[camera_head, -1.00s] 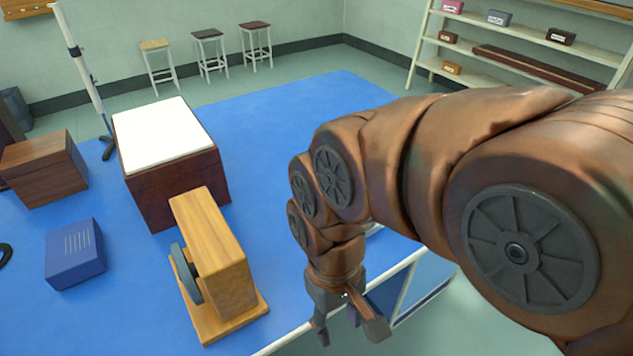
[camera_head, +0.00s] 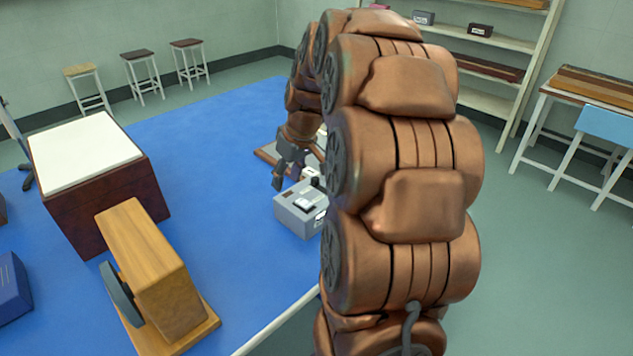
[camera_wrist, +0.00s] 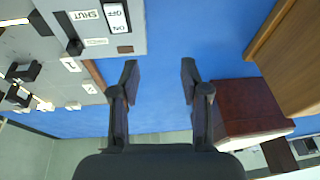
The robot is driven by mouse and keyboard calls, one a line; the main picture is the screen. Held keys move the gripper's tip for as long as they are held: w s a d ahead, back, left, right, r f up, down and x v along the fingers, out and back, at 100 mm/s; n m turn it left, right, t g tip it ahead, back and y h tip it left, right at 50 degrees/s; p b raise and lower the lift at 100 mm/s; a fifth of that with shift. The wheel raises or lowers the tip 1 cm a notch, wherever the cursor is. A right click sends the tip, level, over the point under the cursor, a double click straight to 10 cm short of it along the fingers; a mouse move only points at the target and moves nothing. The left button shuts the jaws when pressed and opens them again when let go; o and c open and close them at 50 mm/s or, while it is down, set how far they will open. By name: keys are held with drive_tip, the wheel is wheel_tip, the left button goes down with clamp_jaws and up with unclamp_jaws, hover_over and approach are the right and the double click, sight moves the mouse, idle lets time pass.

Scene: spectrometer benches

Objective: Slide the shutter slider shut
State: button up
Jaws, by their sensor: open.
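A grey box (camera_head: 295,212) stands on the blue bench in the head view, partly hidden by my arm. The wrist view shows its grey panel (camera_wrist: 135,38) at upper left, with an upside-down "SHUT" label (camera_wrist: 83,15). A black slider knob (camera_wrist: 75,47) sits at the lower end of a dark slot, beside a second label too small to read. A white ON/OFF switch (camera_wrist: 117,18) is on the same panel. My gripper (camera_head: 280,178) is above the bench by the box. In the wrist view my gripper (camera_wrist: 160,75) is open and empty, apart from the knob.
A wooden block device (camera_head: 150,265) and a dark box with a white top (camera_head: 90,150) stand on the blue bench (camera_head: 215,180) to the left. More grey equipment with black knobs (camera_wrist: 22,72) lies left in the wrist view. Bare blue surface separates them.

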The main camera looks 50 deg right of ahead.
drive_tip(key=t+h+b, duration=0.1)
approach(316, 178)
drive_tip(key=f, duration=0.1)
drive_tip(key=shift+w+p+x, duration=0.1)
drive_tip(key=shift+p+x, duration=0.25)
drive_tip(key=shift+x, duration=1.7)
drive_tip(key=shift+w+p+x, duration=0.15)
drive_tip(key=shift+p+x, duration=0.2)
drive_tip(key=shift+x, duration=1.7)
drive_tip(key=shift+r, duration=0.1)
clamp_jaws()
drive_tip(key=shift+s, duration=0.1)
